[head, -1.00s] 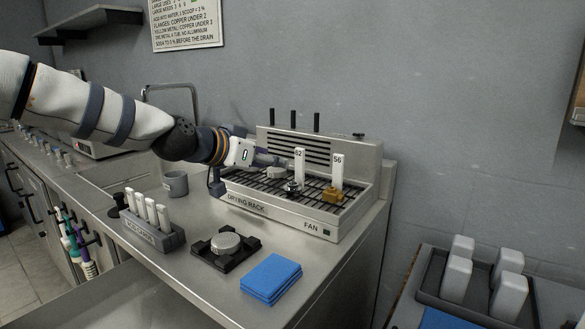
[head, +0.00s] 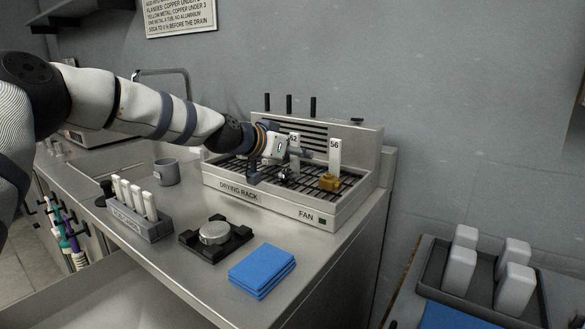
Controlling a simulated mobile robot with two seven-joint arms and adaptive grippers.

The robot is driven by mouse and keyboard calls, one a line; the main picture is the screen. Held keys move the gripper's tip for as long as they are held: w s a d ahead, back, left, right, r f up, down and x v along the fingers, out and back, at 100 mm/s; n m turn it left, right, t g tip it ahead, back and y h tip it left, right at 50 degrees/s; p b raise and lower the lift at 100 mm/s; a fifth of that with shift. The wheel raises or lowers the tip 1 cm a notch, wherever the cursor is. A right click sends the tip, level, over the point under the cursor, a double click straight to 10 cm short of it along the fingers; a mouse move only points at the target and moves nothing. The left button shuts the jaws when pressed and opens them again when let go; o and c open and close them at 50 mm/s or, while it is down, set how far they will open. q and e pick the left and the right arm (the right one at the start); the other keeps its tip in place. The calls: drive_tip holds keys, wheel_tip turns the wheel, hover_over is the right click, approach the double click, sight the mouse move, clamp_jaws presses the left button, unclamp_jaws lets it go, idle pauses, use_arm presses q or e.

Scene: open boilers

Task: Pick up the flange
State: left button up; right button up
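My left gripper (head: 307,154) reaches in from the left over the drying rack (head: 238,188), behind the white tag 62. Its fingers are small and partly covered, so I cannot tell whether they are open or shut. A small dark metal part (head: 284,174) sits on the rack at the foot of tag 62 (head: 293,142). A brass-coloured part (head: 330,182) sits at the foot of tag 56 (head: 334,155). I cannot tell for sure which piece is the flange. My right gripper is not in view.
A round grey disc (head: 214,232) rests on a black stand (head: 237,244) in front of the rack. A tray (head: 484,297) with white blocks is at lower right.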

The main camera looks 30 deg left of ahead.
use_arm(q)
drive_tip(key=shift+r, duration=0.15)
clamp_jaws()
